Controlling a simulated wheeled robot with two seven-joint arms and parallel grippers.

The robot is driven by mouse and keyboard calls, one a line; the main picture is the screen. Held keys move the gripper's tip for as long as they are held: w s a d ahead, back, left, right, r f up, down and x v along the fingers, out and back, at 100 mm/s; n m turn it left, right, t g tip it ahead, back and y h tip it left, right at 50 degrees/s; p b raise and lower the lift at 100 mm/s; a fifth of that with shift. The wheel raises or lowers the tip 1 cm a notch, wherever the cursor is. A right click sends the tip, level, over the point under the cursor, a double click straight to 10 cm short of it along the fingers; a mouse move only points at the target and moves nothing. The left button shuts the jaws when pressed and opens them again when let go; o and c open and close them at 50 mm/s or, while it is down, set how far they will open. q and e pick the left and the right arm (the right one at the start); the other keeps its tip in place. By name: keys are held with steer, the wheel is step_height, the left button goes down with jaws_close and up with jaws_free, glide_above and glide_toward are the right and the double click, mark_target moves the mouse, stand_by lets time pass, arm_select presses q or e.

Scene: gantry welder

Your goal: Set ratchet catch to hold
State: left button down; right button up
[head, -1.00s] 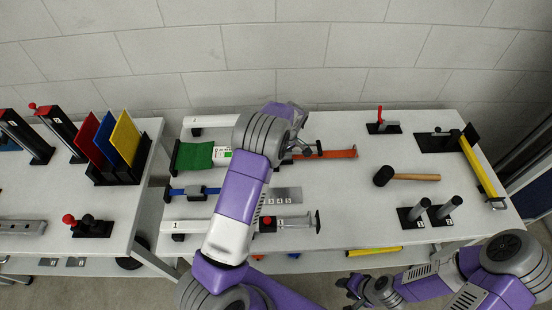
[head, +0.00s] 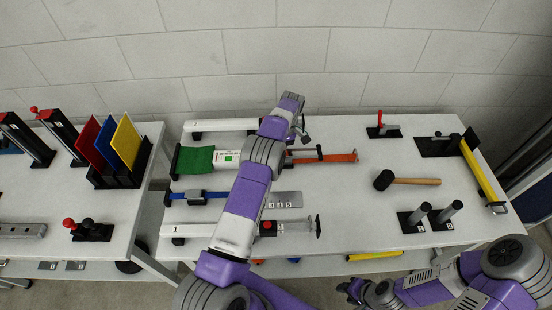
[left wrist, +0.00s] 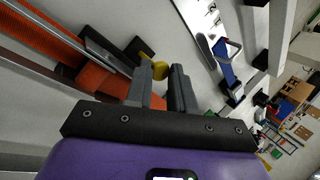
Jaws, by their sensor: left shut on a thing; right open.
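In the head view, an orange strap (head: 342,158) and a green cloth (head: 196,158) lie in line on the table, with a white labelled block between them and a dark bar over the orange part. My left gripper (head: 302,134) is over this row's far side. In the left wrist view, a small yellow piece (left wrist: 152,65) shows at the fingertips of my left gripper (left wrist: 162,80). It looks like the catch, and the gripper is shut on it. The orange strap (left wrist: 102,84) lies left of the fingers. My right gripper (head: 352,290) is open and empty, low in front of the table.
A blue strap with a grey buckle (head: 196,196) lies nearer me.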

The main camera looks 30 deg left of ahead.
stand_by(0.7)
arm_select(q)
steer(key=c, duration=1)
jaws_free()
steer(key=shift+a, duration=0.1)
steer(key=shift+o, duration=0.2)
steer(key=shift+s+d+r, duration=0.1)
steer(key=shift+d, duration=0.1)
